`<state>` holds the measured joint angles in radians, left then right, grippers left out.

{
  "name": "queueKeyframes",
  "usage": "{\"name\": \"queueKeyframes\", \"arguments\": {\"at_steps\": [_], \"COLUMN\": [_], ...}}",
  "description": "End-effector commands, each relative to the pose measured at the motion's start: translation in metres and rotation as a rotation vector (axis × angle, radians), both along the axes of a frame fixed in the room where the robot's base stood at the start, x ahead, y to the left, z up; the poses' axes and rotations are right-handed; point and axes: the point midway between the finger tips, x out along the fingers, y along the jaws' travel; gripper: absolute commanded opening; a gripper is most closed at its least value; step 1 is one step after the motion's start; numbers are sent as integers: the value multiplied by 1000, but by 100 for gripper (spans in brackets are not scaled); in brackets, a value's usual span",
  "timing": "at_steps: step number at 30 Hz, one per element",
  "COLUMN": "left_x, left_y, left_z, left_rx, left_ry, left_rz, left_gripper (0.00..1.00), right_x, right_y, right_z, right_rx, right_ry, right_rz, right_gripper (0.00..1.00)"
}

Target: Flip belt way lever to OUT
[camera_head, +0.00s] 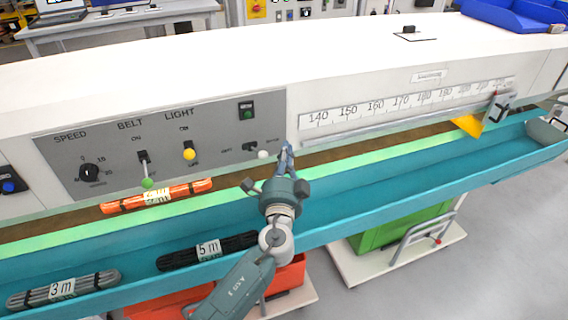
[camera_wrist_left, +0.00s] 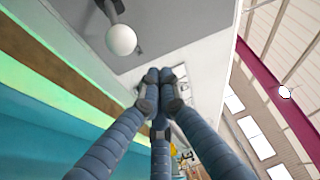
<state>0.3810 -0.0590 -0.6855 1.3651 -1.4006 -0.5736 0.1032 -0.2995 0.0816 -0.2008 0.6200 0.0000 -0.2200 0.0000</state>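The grey control panel (camera_head: 110,165) carries a lever with a white ball (camera_head: 263,154) at its lower right corner. Small labels flank this lever and are too small to read surely. The white ball (camera_wrist_left: 121,39) hangs on a short stem in the left wrist view. My left gripper (camera_head: 287,149) is just right of the ball in the head view, near the panel's right edge. Its fingertips (camera_wrist_left: 161,76) are together with nothing between them, apart from the ball. My right gripper is out of view.
The panel also has a belt lever with a green ball (camera_head: 147,183), a yellow-ball light lever (camera_head: 189,154) and a speed knob (camera_head: 89,172). An orange cable bundle (camera_head: 180,193) lies below. Dark bundles (camera_head: 170,262) lie in the teal trough (camera_head: 345,215). A ruler (camera_head: 390,105) is to the right.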

Motion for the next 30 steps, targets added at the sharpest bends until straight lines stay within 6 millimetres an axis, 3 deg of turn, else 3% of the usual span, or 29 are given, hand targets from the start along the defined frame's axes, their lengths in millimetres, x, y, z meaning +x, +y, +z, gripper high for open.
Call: {"name": "queueKeyframes", "arguments": {"at_steps": [2, 6, 10, 30], "left_x": [16, 0, -6, -11], "left_y": [-2, 19, 29, 35], "left_z": [4, -1, -4, -8], "left_rx": [3, 3, 1, 0], "left_ry": [-2, 2, 1, 0], "left_rz": [1, 1, 1, -35], "left_gripper": [0, 0, 0, 0], "right_x": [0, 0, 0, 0], "right_y": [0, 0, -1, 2], "right_z": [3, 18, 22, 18], "right_rx": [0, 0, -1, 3], "right_ry": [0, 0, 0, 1], "right_rz": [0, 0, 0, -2], "right_gripper": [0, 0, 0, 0]}}
